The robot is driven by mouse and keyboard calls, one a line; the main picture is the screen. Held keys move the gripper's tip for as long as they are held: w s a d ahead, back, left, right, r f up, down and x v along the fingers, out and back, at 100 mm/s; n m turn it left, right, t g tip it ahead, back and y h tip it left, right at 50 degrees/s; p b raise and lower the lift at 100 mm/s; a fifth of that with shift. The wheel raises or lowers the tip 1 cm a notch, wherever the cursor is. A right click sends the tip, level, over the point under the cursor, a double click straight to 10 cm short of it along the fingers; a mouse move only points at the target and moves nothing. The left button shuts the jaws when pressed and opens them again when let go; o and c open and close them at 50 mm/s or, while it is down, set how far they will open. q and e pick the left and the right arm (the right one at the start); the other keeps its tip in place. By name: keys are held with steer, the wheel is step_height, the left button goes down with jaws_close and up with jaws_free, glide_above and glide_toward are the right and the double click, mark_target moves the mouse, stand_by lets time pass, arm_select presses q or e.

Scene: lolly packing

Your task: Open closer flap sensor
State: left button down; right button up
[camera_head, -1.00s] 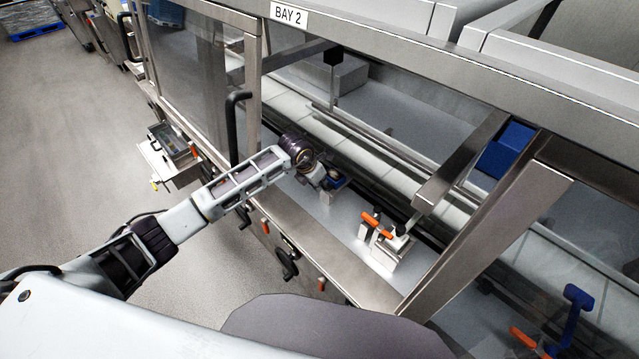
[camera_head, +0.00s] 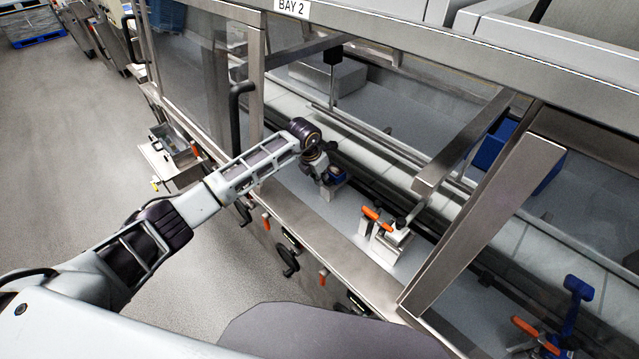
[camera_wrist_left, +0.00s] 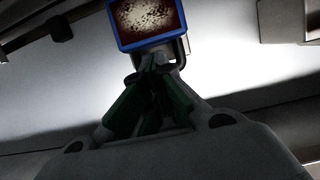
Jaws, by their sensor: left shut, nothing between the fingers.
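A small blue-framed unit with a brown speckled face (camera_wrist_left: 148,18) stands just beyond my left fingertips in the left wrist view. My right gripper is out of view.
An orange-handled clamp (camera_head: 376,215) sits on a pale block to the right. A steel post (camera_head: 485,220) crosses the opening further right, with a blue lever (camera_head: 576,288) beyond. The door with a black handle (camera_head: 236,120) is left of my arm. A conveyor runs behind.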

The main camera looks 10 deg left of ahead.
arm_select(q)
steer(key=shift+w+d+r+g+y+b, duration=0.25)
steer(key=shift+r+g+y+b, duration=0.05)
steer(key=shift+r, duration=0.2)
steer(key=shift+w+d+r+g, duration=0.15)
steer(key=shift+r+g, duration=0.2)
steer(key=shift+g, duration=0.05)
steer(key=shift+w+d+r+g+y, duration=0.15)
steer(key=shift+w+r+g+y, duration=0.1)
steer(key=shift+g+y, duration=0.2)
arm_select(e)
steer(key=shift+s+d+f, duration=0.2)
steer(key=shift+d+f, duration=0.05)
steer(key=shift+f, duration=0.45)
arm_select(q)
steer(key=c, duration=2.2)
jaws_free()
steer(key=o, duration=1.4)
steer(key=shift+s+r, duration=0.1)
steer(key=shift+s, duration=0.05)
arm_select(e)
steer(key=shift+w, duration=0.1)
